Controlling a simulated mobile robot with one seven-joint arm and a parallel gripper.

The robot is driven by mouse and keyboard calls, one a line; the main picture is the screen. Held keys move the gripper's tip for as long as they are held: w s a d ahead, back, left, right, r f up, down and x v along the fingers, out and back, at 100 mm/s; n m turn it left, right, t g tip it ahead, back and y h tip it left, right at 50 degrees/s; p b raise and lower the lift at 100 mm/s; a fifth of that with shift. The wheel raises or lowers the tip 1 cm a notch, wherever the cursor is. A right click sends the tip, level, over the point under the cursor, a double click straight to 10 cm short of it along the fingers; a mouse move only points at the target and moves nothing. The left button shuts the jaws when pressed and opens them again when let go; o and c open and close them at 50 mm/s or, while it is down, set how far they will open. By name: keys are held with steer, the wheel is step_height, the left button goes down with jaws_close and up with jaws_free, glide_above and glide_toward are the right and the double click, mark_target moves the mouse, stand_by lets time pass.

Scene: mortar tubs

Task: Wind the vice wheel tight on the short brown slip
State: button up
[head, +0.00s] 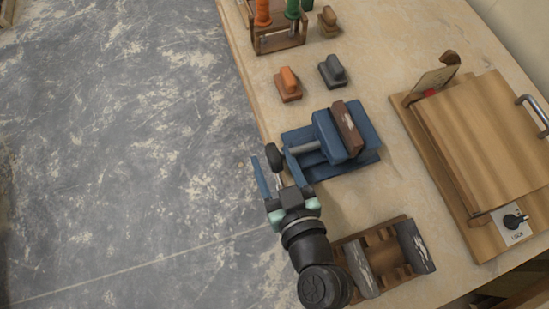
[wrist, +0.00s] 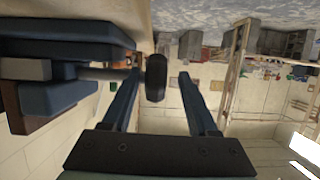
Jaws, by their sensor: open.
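The blue vice (head: 370,141) is fixed on the workbench, with its screw and dark wheel (head: 272,157) at the bench's left edge. A short brown slip (head: 347,127) with pale worn patches stands upright in the vice jaws. I cannot tell how tightly it is clamped. My gripper (head: 274,168) is open, its two blue fingers on either side of the wheel. In the wrist view the wheel (wrist: 156,77) shows between the spread fingers, with gaps on both sides. The vice (wrist: 60,50) is at left there, part of the brown slip (wrist: 38,125) below it.
A brown rack (head: 381,234) with grey slips stands near my forearm. An orange block (head: 288,84) and a dark grey block (head: 332,71) lie beyond the vice, before a tool rack (head: 279,43). A wooden box (head: 490,140) with a knob (head: 514,221) is at right. Floor at left is clear.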

steer(key=shift+d, duration=0.1)
steer(key=shift+s+d, duration=0.15)
steer(key=shift+s, duration=0.3)
steer(key=b+v, duration=0.2)
steer(key=v, duration=1)
steer(key=shift+r, duration=0.3)
steer(key=shift+w, duration=0.1)
